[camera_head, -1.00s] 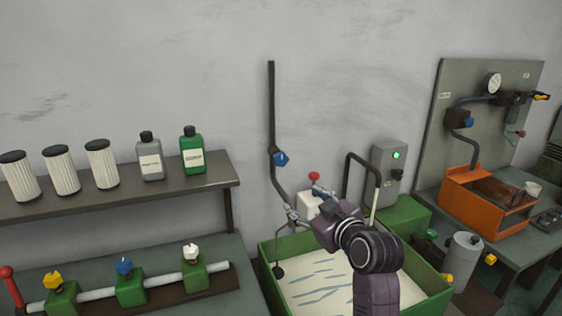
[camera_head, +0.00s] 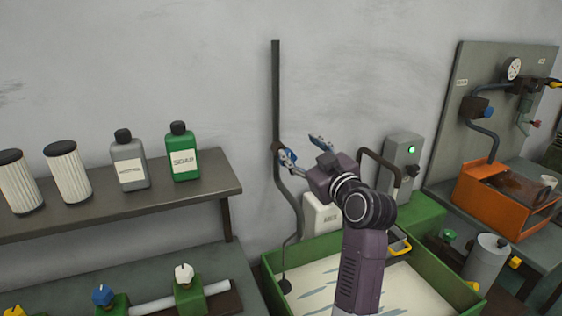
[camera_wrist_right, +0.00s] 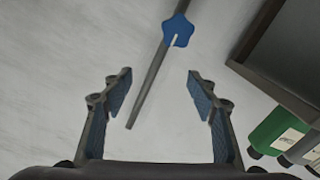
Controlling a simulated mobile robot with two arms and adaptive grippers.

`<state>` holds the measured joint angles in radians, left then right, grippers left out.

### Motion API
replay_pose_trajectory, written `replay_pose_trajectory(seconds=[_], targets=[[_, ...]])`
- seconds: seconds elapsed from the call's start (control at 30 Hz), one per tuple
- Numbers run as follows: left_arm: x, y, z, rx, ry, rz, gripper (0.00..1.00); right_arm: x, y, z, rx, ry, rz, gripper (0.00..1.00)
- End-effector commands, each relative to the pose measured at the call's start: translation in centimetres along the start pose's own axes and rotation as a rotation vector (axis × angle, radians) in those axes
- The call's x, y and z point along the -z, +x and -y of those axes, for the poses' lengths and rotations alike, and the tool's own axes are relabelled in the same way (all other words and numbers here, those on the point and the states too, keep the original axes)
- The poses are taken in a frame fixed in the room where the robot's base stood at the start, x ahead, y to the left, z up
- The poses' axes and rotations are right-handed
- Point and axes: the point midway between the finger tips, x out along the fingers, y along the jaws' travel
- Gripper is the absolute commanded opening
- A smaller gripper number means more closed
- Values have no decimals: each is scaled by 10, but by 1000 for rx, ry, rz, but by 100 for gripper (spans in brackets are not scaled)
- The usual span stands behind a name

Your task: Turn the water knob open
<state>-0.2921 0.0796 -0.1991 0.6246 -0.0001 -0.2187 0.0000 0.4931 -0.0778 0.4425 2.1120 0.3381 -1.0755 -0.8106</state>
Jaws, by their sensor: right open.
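The blue star-shaped water knob (camera_wrist_right: 178,30) is on a dark pipe in the right wrist view, ahead of my right gripper's fingertips (camera_wrist_right: 160,78). The fingers are open with nothing between them, and the knob is apart from them. In the head view, my right gripper (camera_head: 302,147) is raised beside the thin vertical pipe (camera_head: 276,95), at about the knob's height. There, the near finger overlaps the knob, so it is hard to tell apart. My left gripper is not in view.
A green-rimmed basin (camera_head: 421,264) with a pale bottom is below my arm. A white box (camera_head: 321,214) and a grey box with a green light (camera_head: 402,160) stand behind. A shelf (camera_head: 150,203) with several bottles and filters is at left; the soap bottle (camera_head: 183,152) is green.

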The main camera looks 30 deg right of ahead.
Motion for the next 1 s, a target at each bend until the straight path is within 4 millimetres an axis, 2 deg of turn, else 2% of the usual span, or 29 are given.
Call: replay_pose_trajectory(seconds=[0.03, 0.4, 0.53, 0.73, 1.0], targets=[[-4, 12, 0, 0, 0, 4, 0, -11, 0, 4, 0, 0, 0, 53], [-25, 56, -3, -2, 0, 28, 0, -54, 0, 20, 0, 0, 0, 53], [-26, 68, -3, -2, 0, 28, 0, -64, 0, 24, 0, 0, 0, 53], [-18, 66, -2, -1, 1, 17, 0, -63, 9, 24, 0, 1, -1, 53], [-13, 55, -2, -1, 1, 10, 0, -62, 47, 24, 2, 3, 0, 53]])
